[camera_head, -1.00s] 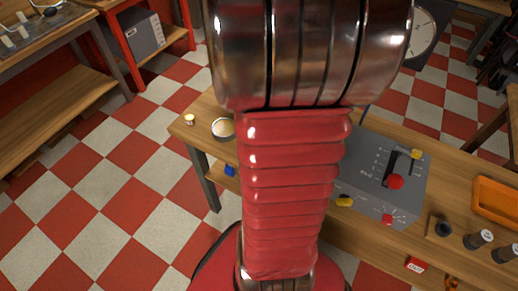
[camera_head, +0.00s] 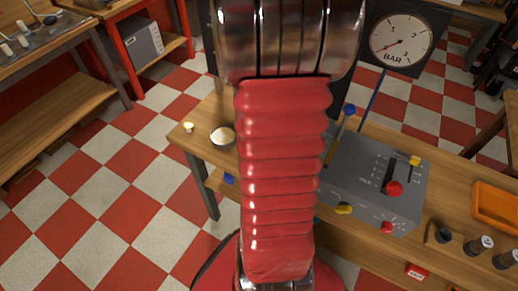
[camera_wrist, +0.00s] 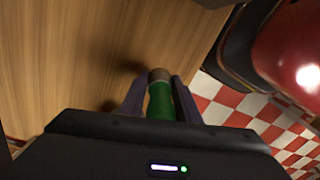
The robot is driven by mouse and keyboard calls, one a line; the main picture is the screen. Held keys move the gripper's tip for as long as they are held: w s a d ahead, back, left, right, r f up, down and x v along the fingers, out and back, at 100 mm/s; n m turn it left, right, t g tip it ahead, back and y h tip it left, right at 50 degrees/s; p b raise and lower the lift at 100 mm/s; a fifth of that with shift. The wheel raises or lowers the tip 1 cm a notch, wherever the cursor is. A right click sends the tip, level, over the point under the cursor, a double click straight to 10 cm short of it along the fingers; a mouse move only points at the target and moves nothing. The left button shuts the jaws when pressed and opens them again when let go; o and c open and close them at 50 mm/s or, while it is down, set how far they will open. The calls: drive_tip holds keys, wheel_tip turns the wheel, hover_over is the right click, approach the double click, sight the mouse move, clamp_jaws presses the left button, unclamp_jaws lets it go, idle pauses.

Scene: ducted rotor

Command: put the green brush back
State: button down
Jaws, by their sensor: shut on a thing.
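The green brush (camera_wrist: 160,103) shows in the wrist view as a green cylinder with a brownish end. My gripper (camera_wrist: 157,95) is shut on it, one dark finger on each side. The brush's end points away from the gripper, towards a wooden surface; I cannot tell whether it touches. In the head view my red arm stands in front of the bench, and the gripper and brush are hidden there.
The wooden bench (camera_head: 348,232) carries a grey control box (camera_head: 362,170) with knobs and a lever, a round bowl (camera_head: 221,136), an orange tray (camera_head: 497,208) and dark cylinders (camera_head: 480,244). A BAR gauge (camera_head: 400,40) stands behind. Checkered floor lies left.

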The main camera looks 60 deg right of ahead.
drive_tip(key=shift+f, duration=1.35)
drive_tip(key=c, duration=1.3)
unclamp_jaws()
drive_tip(key=shift+c, duration=0.2)
wheel_tip(320, 180, up, 12)
drive_tip(key=shift+d+r, duration=0.1)
drive_tip(key=shift+d, duration=0.05)
